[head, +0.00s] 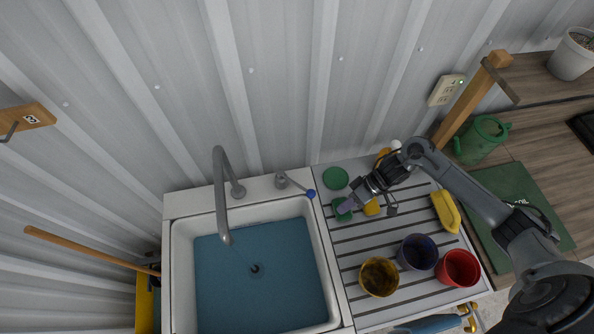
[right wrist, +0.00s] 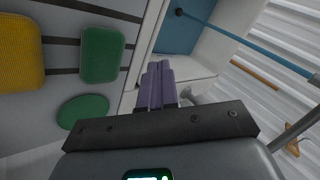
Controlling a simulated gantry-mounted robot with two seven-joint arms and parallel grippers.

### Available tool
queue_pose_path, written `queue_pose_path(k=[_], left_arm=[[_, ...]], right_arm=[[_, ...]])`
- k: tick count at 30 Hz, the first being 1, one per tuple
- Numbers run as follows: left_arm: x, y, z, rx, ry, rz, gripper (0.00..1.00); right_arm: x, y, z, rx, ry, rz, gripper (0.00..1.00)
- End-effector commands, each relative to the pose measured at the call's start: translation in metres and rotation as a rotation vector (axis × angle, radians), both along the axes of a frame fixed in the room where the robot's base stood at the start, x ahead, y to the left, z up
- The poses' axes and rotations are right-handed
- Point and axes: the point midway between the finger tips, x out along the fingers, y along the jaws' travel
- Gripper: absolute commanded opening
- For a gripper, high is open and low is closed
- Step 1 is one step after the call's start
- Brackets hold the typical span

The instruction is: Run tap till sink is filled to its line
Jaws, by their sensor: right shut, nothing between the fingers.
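The white sink (head: 182,275) holds a flat blue surface (head: 225,290) that looks like water, with a dark drain (head: 255,269) showing through. No fill line can be made out. The grey tap (head: 220,180) arches over the basin. A thin blue stream (right wrist: 245,45) seems to run from its spout in the right wrist view. My left gripper is not in view.
The ribbed drainboard (head: 350,262) holds a yellow cup (head: 379,277), a blue cup (head: 417,252), a red cup (head: 458,268), a yellow item (head: 445,211) and green pieces (head: 335,178). A green watering can (head: 482,139) stands on the wooden bench. A corrugated wall rises behind.

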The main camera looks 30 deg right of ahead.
Motion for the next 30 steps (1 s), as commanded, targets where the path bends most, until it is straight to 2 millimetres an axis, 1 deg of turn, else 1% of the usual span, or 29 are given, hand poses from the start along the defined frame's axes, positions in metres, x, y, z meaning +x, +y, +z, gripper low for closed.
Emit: queue_pose_path(k=[1,3,4,7,9,11,14,17,30], left_arm=[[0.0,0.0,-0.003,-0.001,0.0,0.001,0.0],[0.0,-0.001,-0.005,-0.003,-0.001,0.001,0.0],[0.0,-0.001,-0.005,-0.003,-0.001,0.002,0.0],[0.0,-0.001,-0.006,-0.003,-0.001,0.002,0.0],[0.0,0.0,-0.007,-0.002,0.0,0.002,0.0],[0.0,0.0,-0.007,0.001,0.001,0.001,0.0],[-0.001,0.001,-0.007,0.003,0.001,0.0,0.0],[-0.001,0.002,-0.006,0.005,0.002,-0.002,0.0],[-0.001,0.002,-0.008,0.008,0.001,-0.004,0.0]], right_arm=[[0.02,-0.031,0.013,-0.055,-0.025,-0.01,0.0],[0.041,-0.056,0.033,-0.102,-0.066,-0.025,0.0],[0.049,-0.065,0.042,-0.119,-0.085,-0.029,0.0],[0.068,-0.078,0.064,-0.15,-0.135,-0.033,0.0],[0.076,-0.08,0.071,-0.155,-0.154,-0.036,0.0],[0.08,-0.079,0.073,-0.154,-0.164,-0.037,0.0],[0.084,-0.075,0.069,-0.153,-0.168,-0.037,0.0],[0.087,-0.068,0.058,-0.152,-0.166,-0.037,0.0],[0.108,-0.029,-0.007,-0.152,-0.167,-0.036,0.0]])
